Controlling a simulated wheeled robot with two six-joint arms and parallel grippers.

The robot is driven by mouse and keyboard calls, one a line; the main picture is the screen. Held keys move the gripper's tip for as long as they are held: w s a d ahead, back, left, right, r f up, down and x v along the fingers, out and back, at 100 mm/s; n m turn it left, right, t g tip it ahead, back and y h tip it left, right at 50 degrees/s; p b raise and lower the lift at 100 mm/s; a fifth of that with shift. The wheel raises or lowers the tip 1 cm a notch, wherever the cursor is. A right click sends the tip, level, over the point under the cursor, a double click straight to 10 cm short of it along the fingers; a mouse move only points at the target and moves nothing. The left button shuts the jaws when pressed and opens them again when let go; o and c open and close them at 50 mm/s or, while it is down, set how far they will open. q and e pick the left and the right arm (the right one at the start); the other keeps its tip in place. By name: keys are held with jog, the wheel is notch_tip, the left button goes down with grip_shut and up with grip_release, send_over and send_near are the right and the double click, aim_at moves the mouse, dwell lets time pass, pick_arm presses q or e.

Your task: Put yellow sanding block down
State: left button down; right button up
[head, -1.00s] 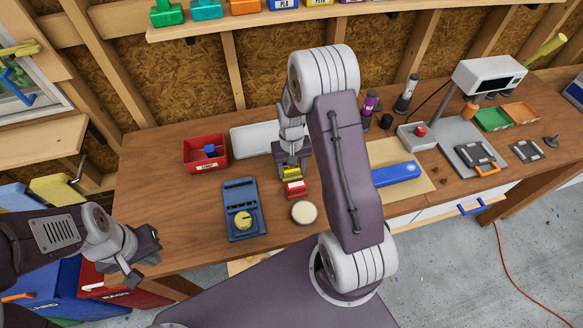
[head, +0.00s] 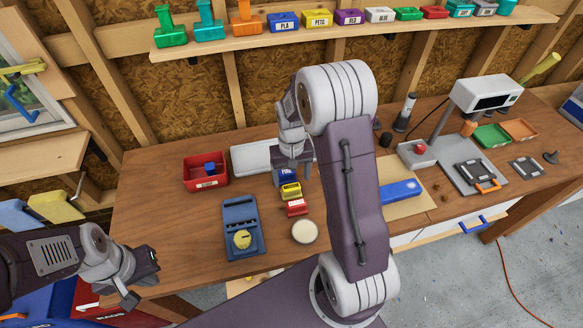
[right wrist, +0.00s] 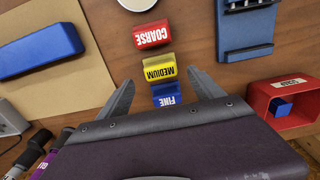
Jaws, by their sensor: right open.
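The yellow sanding block (head: 290,191), marked MEDIUM, rests on the wooden bench between a red block (head: 296,208) marked COARSE and a blue block (head: 287,174) marked FINE. The three stand in a row, and the yellow one also shows in the right wrist view (right wrist: 159,70). My right gripper (right wrist: 158,82) is open, its fingers spread to either side of the row near the yellow and blue blocks, touching neither as far as I can see. My left gripper (head: 143,278) is at the lower left, away from the blocks; its fingers are not clear.
A red bin (head: 206,172) with a blue item stands left of the row. A long blue block (head: 401,192) lies right on a tan sheet. Bench space at front left is clear.

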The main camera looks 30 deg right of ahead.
aim_at(292, 187)
notch_tip(292, 187, up, 6)
jog(key=s+a+f+n, duration=0.1)
jog(key=s+a, duration=0.2)
jog(key=s, duration=0.3)
jog(key=s+a+f+n+t, duration=0.1)
jog(key=s+a, duration=0.3)
jog(key=s, duration=0.2)
jog(key=shift+s+a+f, duration=0.2)
jog(key=shift+f, duration=0.2)
